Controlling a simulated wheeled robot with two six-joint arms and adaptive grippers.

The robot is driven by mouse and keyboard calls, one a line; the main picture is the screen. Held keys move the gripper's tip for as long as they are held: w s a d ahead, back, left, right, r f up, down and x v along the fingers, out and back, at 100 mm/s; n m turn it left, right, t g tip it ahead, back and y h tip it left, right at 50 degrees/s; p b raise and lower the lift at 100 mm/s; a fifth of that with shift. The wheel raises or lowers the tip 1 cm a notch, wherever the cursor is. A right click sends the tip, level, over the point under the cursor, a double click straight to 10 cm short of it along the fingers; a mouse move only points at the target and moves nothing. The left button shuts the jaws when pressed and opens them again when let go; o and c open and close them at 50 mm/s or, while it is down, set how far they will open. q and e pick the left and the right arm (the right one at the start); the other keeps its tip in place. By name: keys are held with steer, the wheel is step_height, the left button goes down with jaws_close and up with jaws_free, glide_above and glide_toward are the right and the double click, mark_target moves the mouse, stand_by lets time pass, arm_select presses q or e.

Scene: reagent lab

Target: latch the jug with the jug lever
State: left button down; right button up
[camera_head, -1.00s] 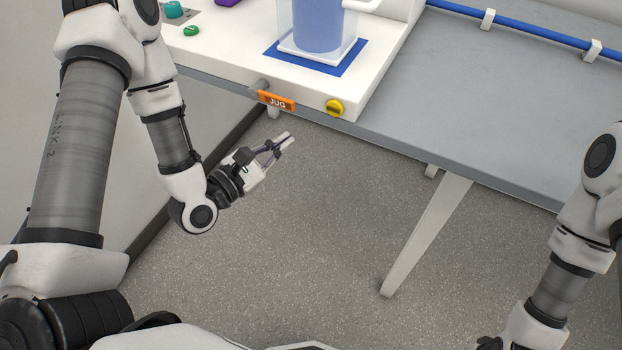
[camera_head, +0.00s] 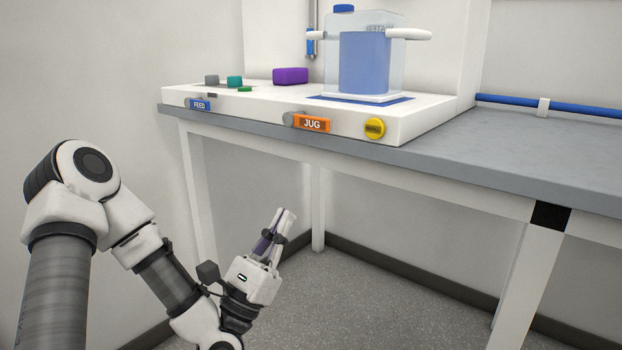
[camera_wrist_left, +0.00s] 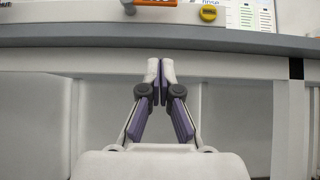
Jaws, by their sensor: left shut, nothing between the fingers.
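The jug (camera_head: 364,62) is a clear container with blue liquid, a blue cap and white side handles. It stands upright on a blue mat (camera_head: 398,101) on the white station. The jug lever (camera_head: 311,123) is an orange bar labelled JUG on the station's front face, pointing right from a grey pivot. Its lower edge shows at the top of the left wrist view (camera_wrist_left: 155,3). My left gripper (camera_head: 286,214) is shut and empty, below the bench edge and in front of it, apart from the lever. Its closed fingertips show in the left wrist view (camera_wrist_left: 160,64). My right gripper is out of view.
A blue FEED lever (camera_head: 201,105) is left of the jug lever, and a yellow knob (camera_head: 374,128) is right of it. A purple block (camera_head: 290,76) lies on the station. The grey bench (camera_head: 520,158) is clear at right. A bench leg (camera_head: 530,270) stands below.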

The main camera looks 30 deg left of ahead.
arm_select(q)
steer(key=shift+r, duration=0.1)
steer(key=p, duration=0.4)
glide_toward(310, 121)
steer(key=shift+w+d+r, duration=0.6)
steer(key=shift+w+r, duration=0.85)
steer(key=shift+w, duration=1.35)
steer(key=shift+a, duration=0.1)
